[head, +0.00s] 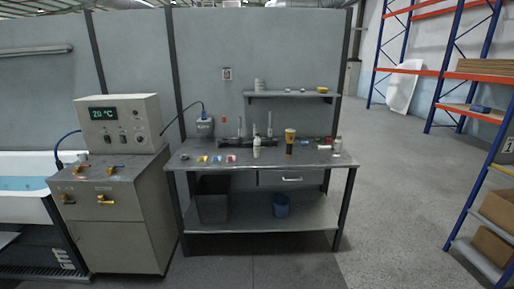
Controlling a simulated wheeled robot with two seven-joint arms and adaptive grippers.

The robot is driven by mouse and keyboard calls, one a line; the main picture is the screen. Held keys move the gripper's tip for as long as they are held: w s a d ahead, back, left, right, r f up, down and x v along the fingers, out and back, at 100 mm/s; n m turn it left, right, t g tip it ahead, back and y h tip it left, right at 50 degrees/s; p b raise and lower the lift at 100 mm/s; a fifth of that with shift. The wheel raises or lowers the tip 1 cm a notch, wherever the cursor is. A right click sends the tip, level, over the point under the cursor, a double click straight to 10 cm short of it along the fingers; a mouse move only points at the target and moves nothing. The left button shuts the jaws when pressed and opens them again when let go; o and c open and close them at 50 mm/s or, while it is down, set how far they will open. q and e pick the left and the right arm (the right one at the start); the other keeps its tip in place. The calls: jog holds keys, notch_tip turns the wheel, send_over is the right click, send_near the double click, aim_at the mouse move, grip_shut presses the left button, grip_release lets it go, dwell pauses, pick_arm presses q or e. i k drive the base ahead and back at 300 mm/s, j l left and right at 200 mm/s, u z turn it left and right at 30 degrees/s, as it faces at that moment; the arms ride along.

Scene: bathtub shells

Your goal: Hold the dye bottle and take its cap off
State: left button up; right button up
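A small white bottle (256,149) stands upright on the metal workbench (190,157), near the middle. Its top looks narrow and pale; at this distance I cannot tell whether that is a cap. To its right stands a taller yellow and dark container (290,143). No label can be read, so I cannot tell for certain which is the dye bottle. Neither of my grippers is in view.
A control cabinet (115,215) and tub (22,205) are left, storage racks (440,100) right. Floor (300,268) before the bench is clear.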

aim_at(257, 141)
jog(key=i+j+z, duration=0.2)
jog(key=i+j, duration=0.35)
jog(key=i, duration=0.25)
jog(key=i+j+z, duration=0.2)
jog(key=i+j, duration=0.5)
jog(key=i, duration=0.05)
